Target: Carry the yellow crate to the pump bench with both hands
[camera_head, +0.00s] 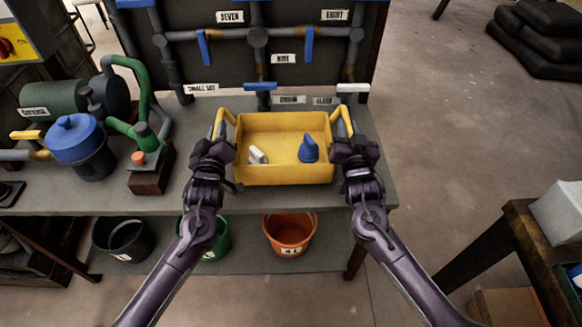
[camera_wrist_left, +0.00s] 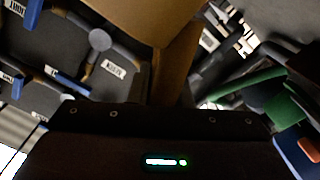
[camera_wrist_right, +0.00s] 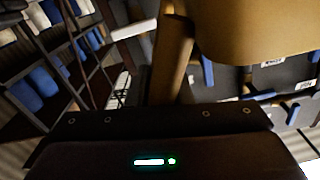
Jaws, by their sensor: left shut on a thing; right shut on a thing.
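The yellow crate (camera_head: 284,174) is at the bench in the head view, over the grey top near its front edge. A blue item (camera_head: 308,149) and a small white item (camera_head: 258,155) lie in it. My left gripper (camera_head: 222,145) is shut on the crate's left handle (camera_head: 226,118). My right gripper (camera_head: 349,145) is shut on its right handle (camera_head: 341,118). The crate looks level; I cannot tell whether it touches the pump bench (camera_head: 215,185). The crate also shows close up in the left wrist view (camera_wrist_left: 140,18) and right wrist view (camera_wrist_right: 255,30).
A blue-lidded pot (camera_head: 78,138) and a green pump (camera_head: 140,130) stand left on the bench. Pipes with blue valve handles (camera_head: 204,47) run behind. An orange bucket (camera_head: 290,234) is below. Another table (camera_head: 530,250) stands at right. Open floor (camera_head: 450,130) lies right of the bench.

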